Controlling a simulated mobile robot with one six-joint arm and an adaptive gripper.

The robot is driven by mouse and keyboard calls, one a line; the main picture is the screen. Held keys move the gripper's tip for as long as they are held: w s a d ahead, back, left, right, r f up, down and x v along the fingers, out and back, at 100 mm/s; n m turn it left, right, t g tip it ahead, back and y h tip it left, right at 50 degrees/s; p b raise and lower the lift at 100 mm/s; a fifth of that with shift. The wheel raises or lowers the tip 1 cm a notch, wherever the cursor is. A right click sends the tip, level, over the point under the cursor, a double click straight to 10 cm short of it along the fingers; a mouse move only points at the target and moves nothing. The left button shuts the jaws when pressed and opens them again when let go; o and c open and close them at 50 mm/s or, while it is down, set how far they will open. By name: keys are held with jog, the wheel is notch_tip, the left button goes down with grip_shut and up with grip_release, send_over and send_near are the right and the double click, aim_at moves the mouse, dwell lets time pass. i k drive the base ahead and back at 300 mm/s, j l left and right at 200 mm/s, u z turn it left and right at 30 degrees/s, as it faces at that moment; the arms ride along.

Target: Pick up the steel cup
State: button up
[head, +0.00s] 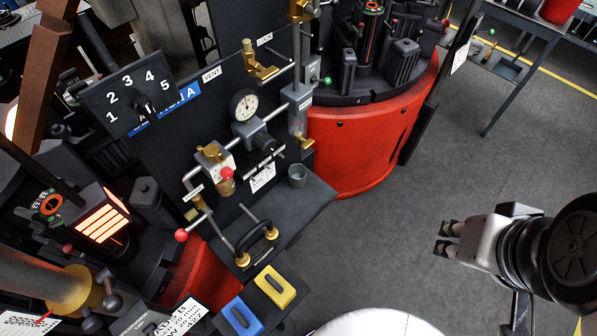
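The steel cup (297,176) is a small grey cup standing upright on the dark shelf (310,200) at the foot of the black valve panel. It sits close to the panel, below a brass fitting, with nothing touching it from my gripper. My gripper (444,239) is at the right, over the grey floor, well apart from the cup, pointing left. Its two dark fingertips stand apart with a gap between them, and I see nothing held there.
The valve panel carries a gauge (243,104), pipes and a red-knobbed valve (227,174) left of the cup. A red round machine base (372,140) stands behind. A yellow block (274,287) and a blue block (237,316) lie in front. Floor between gripper and shelf is clear.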

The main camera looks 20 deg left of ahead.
aim_at(297, 173)
jog(key=i+l+u, duration=0.15)
jog(key=u, duration=0.25)
jog(key=i+l+u, duration=0.1)
jog(key=l+u, duration=0.5)
jog(key=u, duration=0.25)
jog(key=i+l+u, duration=0.1)
jog(key=l+u, duration=0.3)
jog(key=i+l, duration=0.1)
jog(key=l, duration=0.6)
jog(key=i+l+u, duration=0.15)
jog(key=l, duration=0.55)
jog(key=i, duration=0.15)
